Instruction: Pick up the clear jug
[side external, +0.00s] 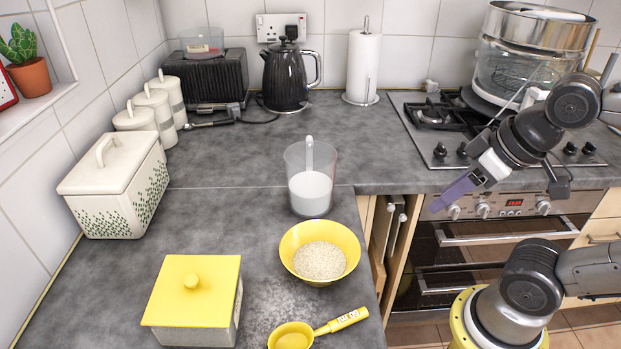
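The clear jug (321,164) stands upright on the grey worktop near the inner corner, in the middle of the side external view. It is see-through and its lower part is full of something white. A pale upright piece, perhaps its handle, shows at its top; I cannot tell which. My gripper (449,199), with purple fingers, is up in the air to the right of the jug, in front of the oven and well apart from it. It points down and left. Nothing shows between the fingers, but they overlap in this view, so their opening is hidden.
A yellow bowl (345,236) of grain sits just in front of the jug. A yellow ladle (291,337) and yellow-lidded box (190,286) are nearer. A kettle (286,77), paper roll (364,67) and gas hob (440,128) are behind. Worktop left of the jug is clear.

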